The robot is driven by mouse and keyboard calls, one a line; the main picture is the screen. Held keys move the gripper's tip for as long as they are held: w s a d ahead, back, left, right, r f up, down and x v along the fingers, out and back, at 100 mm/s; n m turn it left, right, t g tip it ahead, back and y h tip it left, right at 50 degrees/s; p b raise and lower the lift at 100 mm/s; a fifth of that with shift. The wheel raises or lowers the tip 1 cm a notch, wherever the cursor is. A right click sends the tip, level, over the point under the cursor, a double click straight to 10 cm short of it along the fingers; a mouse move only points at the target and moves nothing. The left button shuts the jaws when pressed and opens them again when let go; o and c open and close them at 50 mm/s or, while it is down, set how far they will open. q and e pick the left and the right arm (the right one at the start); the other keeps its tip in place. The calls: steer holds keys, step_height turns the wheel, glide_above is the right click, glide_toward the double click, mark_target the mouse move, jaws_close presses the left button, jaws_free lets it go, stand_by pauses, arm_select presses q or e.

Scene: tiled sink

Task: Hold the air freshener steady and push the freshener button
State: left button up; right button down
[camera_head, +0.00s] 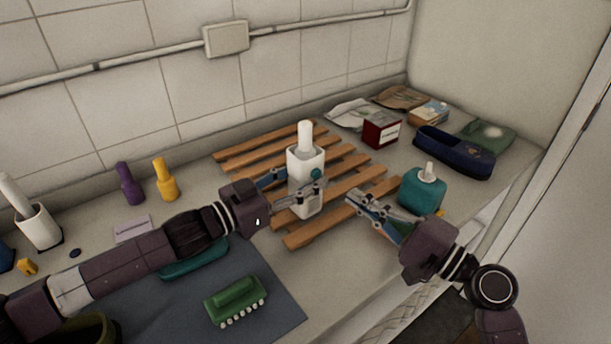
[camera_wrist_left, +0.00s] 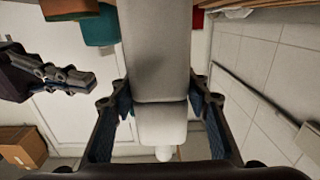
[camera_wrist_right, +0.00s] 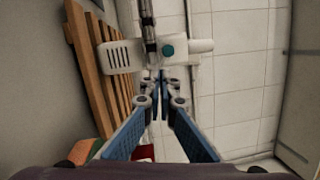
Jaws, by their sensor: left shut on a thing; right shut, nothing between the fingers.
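The white air freshener (camera_head: 305,162) stands upright over the wooden slatted rack; I cannot tell whether its base touches the slats. Its round teal button (camera_head: 316,174) faces the right gripper's side and also shows in the right wrist view (camera_wrist_right: 168,50). My left gripper (camera_head: 298,188) is shut around the freshener's body from the left; the white body (camera_wrist_left: 155,55) lies between its fingers in the left wrist view. My right gripper (camera_head: 354,198) is shut and empty, apart from the freshener to its right. In the right wrist view its joined fingertips (camera_wrist_right: 161,78) point toward the freshener, just below the button.
The slatted rack (camera_head: 355,195) lies beneath. A teal pump bottle (camera_head: 422,190) stands close beside the right gripper. A green brush (camera_head: 236,298) lies on the dark mat (camera_head: 180,310) in front.

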mark_target(323, 167)
steer(key=s+a+r+m+t+h, duration=0.1)
steer(key=s+m+t+h, duration=0.4)
steer(key=m+t+h, duration=0.55)
steer(key=shift+n+g+h, duration=0.65)
steer(key=shift+w+a+r, duration=0.1)
steer(key=shift+w+a, duration=0.8)
steer(key=shift+w, duration=0.25)
steer(key=shift+w+a, duration=0.85)
steer(key=shift+w, duration=0.35)
steer(key=shift+w+a+r, duration=0.1)
steer(key=shift+w+a, duration=0.8)
steer(key=shift+w, duration=0.25)
